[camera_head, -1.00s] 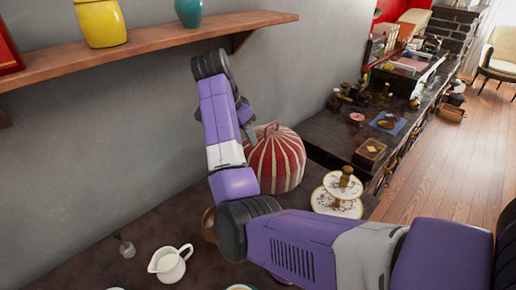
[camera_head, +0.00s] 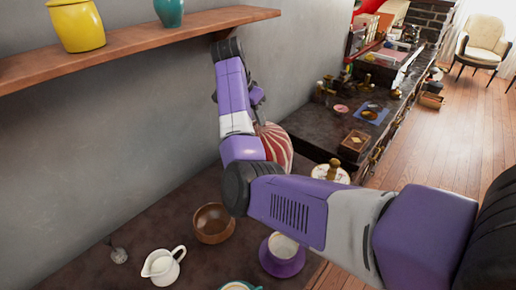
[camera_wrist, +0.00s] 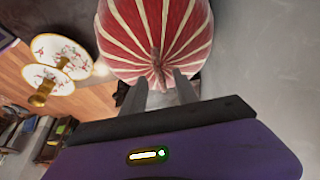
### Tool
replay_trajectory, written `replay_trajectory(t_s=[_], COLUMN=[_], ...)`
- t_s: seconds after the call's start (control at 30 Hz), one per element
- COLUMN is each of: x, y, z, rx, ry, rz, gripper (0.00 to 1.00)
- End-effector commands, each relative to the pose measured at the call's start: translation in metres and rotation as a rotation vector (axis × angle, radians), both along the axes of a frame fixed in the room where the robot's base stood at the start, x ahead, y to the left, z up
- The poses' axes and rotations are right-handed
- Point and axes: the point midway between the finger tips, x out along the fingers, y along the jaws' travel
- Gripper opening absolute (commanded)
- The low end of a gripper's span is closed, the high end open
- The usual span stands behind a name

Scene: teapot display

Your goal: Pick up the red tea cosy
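The red tea cosy with cream stripes (camera_head: 276,146) stands on the dark counter in the head view, partly hidden behind my arm. In the wrist view the tea cosy (camera_wrist: 155,30) fills the upper middle, with its top tuft between my fingers. My gripper (camera_wrist: 159,82) has its two grey fingers apart, one on each side of the tuft. A gap shows between the fingers and the tuft, so I see no grip on it. In the head view my fingers are mostly hidden behind the arm.
A tiered cake stand (camera_head: 330,174) is close to the cosy's right; it also shows in the wrist view (camera_wrist: 62,52). A wooden bowl (camera_head: 213,223), a white jug (camera_head: 161,266) and a purple cup and saucer (camera_head: 283,268) stand nearer. A wooden shelf (camera_head: 140,40) hangs above.

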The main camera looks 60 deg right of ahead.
Motion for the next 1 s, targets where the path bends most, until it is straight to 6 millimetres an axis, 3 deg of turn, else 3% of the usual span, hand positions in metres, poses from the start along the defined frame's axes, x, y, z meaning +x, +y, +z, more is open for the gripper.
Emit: replay_trajectory(t_s=[0.03,0.23,0.53,0.73,1.0], x=[-0.003,-0.005,-0.004,-0.004,-0.004], y=[-0.009,-0.016,-0.018,-0.018,-0.017], z=[0.001,-0.024,-0.028,-0.028,-0.028], rx=[0.001,0.0,-0.001,-0.001,-0.001], ry=[0.0,0.002,0.0,0.0,0.0], rz=[-0.002,0.0,0.0,0.0,0.0], gripper=[0.36,0.36,0.36,0.0,0.0])
